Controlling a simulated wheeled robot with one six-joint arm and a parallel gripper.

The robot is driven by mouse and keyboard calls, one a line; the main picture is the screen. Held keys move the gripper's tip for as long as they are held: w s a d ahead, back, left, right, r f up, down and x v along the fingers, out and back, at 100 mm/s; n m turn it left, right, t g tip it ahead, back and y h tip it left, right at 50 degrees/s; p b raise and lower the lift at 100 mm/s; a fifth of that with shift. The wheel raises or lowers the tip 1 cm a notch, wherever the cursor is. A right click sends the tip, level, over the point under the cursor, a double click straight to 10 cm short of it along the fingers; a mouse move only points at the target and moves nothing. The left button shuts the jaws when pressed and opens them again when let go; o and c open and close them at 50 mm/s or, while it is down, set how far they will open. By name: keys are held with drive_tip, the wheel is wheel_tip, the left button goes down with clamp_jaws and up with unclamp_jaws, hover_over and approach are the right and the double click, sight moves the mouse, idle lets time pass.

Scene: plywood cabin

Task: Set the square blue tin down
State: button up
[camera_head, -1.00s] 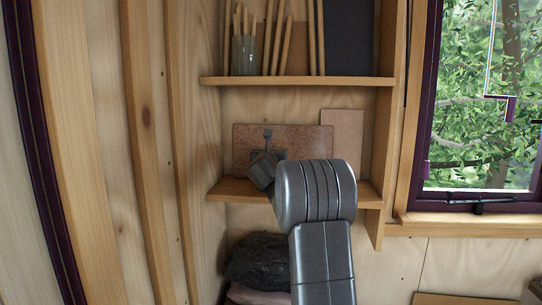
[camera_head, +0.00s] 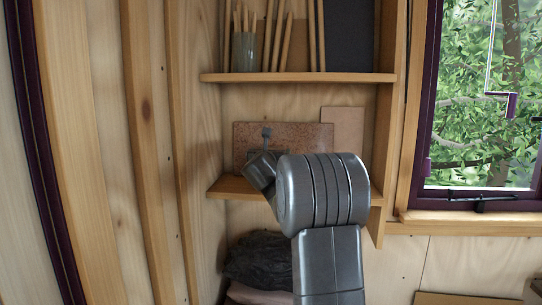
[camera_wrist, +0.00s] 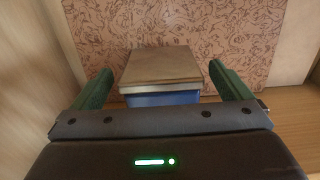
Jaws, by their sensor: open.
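The square blue tin (camera_wrist: 162,99) stands upright in the wrist view, with a flat brown top and a blue side facing me. My gripper (camera_wrist: 159,70) is open, with one green finger on each side of the tin. A gap shows between the tin and each finger. The tin appears to rest on the wooden shelf (camera_wrist: 293,112), though its base is hidden behind my gripper's body. In the head view my wrist and arm cover most of that area, and I cannot make out the tin there.
A patterned reddish-brown panel (camera_head: 300,137) stands behind the tin against the back wall. The lower shelf (camera_head: 228,187) is bounded by a wall on the left. An upper shelf (camera_head: 300,78) holds a cup of sticks (camera_head: 243,52). A dark bundle (camera_head: 258,258) lies below.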

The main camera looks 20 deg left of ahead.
drive_tip(key=b+v, duration=0.2)
drive_tip(key=v, duration=0.6)
idle(0.4)
